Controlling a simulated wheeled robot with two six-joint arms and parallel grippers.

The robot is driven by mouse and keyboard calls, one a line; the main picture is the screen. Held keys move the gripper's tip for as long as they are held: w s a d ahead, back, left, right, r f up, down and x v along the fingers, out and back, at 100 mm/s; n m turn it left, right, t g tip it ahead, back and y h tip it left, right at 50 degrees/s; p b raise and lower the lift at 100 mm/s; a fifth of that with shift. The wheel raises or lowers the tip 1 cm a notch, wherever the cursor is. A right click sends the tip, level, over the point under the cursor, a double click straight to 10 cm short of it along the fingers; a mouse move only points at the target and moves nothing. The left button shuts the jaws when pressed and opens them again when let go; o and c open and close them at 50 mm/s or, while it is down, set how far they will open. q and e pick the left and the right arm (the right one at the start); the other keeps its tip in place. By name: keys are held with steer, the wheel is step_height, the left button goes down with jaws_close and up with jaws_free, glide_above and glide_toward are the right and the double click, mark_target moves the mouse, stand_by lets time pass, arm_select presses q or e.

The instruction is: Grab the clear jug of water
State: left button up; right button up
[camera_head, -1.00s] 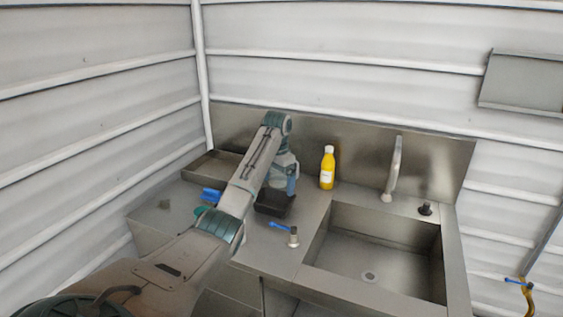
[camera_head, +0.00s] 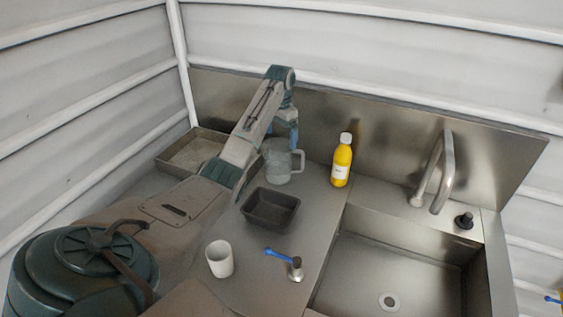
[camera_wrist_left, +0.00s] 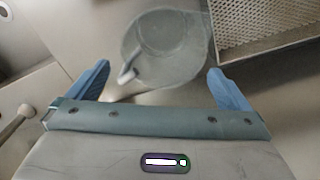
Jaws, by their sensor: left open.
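The clear jug (camera_head: 279,166) stands on the steel counter near the back wall, its handle on the right side in the head view. In the left wrist view the jug (camera_wrist_left: 178,48) is seen from above, with its handle toward the lower left. My left gripper (camera_head: 290,128) is over the jug, pointing down. In the wrist view its blue fingers (camera_wrist_left: 158,72) are wide apart and empty, with the jug lying between and beyond their tips. I cannot tell whether they touch it. The water level is not clear. My right gripper is not in view.
A black tray (camera_head: 270,222) sits just in front of the jug. A yellow bottle (camera_head: 342,163) stands to its right, and a mesh-bottomed steel tray (camera_head: 170,166) to its left. A white cup (camera_head: 219,260), a blue-handled tool (camera_head: 294,269) and the sink (camera_head: 345,282) are nearer.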

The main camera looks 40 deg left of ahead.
mark_target(279, 150)
arm_select(q)
steer(key=f+p, duration=0.1)
steer(key=f, duration=0.2)
steer(key=f+p, duration=0.2)
steer(key=f, duration=0.1)
steer(key=shift+s+a+f, duration=0.1)
steer(key=shift+a+f, duration=0.1)
steer(key=shift+f, duration=0.55)
steer(key=c, duration=1.4)
steer(key=shift+r, duration=0.2)
